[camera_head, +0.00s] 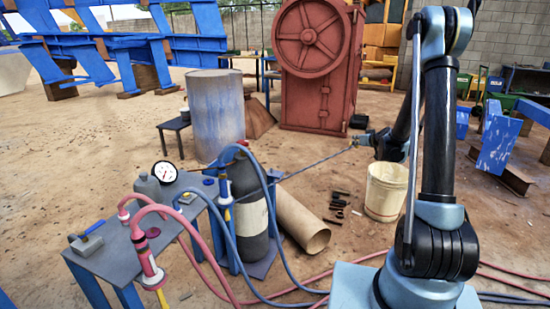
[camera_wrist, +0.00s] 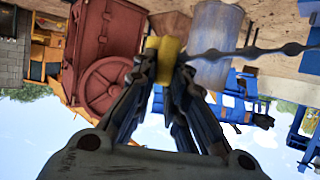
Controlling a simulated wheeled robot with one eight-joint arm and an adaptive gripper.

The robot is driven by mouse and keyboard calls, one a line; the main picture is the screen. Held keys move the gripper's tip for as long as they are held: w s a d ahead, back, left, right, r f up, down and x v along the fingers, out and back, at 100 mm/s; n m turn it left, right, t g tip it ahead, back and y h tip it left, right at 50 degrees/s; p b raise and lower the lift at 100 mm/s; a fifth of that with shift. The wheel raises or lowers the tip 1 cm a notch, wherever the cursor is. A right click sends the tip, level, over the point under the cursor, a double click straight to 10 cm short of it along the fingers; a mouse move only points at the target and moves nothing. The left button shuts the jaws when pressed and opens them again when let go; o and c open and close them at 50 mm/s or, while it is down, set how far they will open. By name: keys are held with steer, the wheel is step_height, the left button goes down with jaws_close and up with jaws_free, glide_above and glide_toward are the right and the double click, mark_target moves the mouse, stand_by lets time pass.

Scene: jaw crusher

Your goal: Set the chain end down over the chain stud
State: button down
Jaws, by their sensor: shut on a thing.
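My gripper (camera_head: 357,142) is at the end of my arm, right of the dark gas cylinder (camera_head: 250,215) and above the ground. It is shut on the yellow chain end (camera_wrist: 165,58), which shows between the fingers in the wrist view. From there the chain (camera_head: 315,162) runs down and left to the cylinder stand, pulled nearly straight. The chain also shows in the wrist view (camera_wrist: 250,50), leading off to the right. I cannot make out the chain stud for sure; it is small or hidden around the cylinder.
A grey table (camera_head: 115,245) with a pressure gauge (camera_head: 165,172) and hose torches stands at the left. A cardboard-coloured tube (camera_head: 302,222), loose dark parts and a white bucket (camera_head: 386,190) are on the ground. A grey drum (camera_head: 215,115) stands behind.

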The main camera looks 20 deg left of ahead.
steer(key=s+a+f+n+g+y, duration=0.1)
steer(key=a+f, duration=0.3)
steer(key=a, duration=1)
steer(key=s+a+f+n+g+y, duration=0.1)
steer(key=a+f, duration=0.3)
steer(key=a, duration=1)
steer(key=s+a+f+n+g+y, duration=0.1)
steer(key=a+f+n+g+y, duration=0.1)
steer(key=a, duration=1.1)
step_height(320, 180, down, 2)
steer(key=shift+s+a+f+n+y, duration=0.1)
steer(key=shift+s+a+n+y, duration=0.25)
steer(key=shift+n, duration=0.35)
steer(key=shift+f, duration=3.9)
steer(key=c, duration=1.5)
jaws_free()
steer(key=shift+c, duration=0.2)
